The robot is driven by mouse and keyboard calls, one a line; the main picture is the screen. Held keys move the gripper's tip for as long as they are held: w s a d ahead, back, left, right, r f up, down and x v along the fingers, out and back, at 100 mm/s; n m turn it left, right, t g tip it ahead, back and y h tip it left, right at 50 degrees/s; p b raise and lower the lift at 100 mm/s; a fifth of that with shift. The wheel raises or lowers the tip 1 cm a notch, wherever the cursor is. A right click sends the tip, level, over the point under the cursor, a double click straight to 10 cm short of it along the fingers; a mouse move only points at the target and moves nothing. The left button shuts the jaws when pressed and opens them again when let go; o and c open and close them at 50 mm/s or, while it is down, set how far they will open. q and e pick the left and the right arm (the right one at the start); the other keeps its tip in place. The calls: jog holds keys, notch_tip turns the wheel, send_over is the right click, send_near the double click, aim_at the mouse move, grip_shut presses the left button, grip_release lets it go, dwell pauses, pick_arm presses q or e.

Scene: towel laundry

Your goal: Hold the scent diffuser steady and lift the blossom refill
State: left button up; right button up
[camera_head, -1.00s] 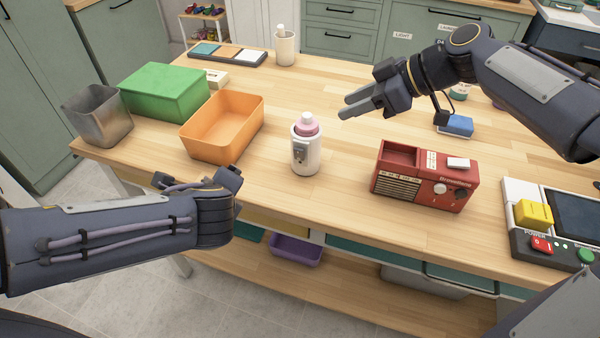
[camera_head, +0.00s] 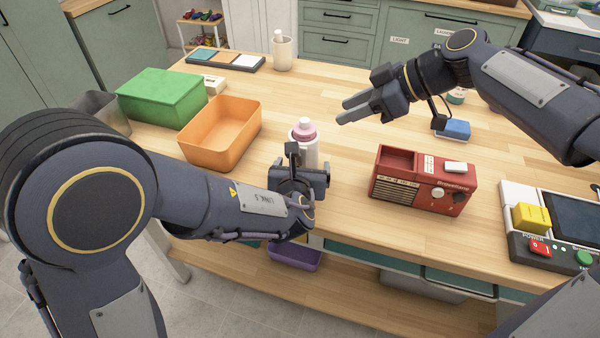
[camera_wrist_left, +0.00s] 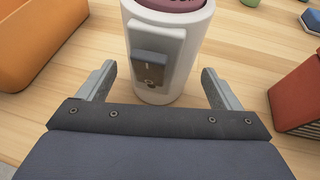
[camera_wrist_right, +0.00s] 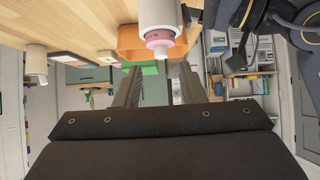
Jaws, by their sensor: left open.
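The scent diffuser (camera_head: 309,152) is a white upright cylinder on the table, its lower part hidden behind my left gripper in the head view. The blossom refill (camera_head: 304,130), pink with a white cap, sits in its top. In the left wrist view the diffuser (camera_wrist_left: 182,60) stands just ahead, between and beyond the two open fingers, with a grey switch panel on its front. My left gripper (camera_wrist_left: 163,88) is open, apart from the diffuser. My right gripper (camera_head: 341,112) is open and empty above the table, right of the refill, which also shows in the right wrist view (camera_wrist_right: 159,38).
An orange bin (camera_head: 221,135) stands left of the diffuser, with a green box (camera_head: 162,97) behind it. A red radio-like box (camera_head: 423,182) stands to the right. A white bottle (camera_head: 282,52) is at the back. Bare table lies between diffuser and red box.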

pick_arm(q)
jog(key=shift+w+f, duration=0.25)
jog(key=shift+w, duration=0.3)
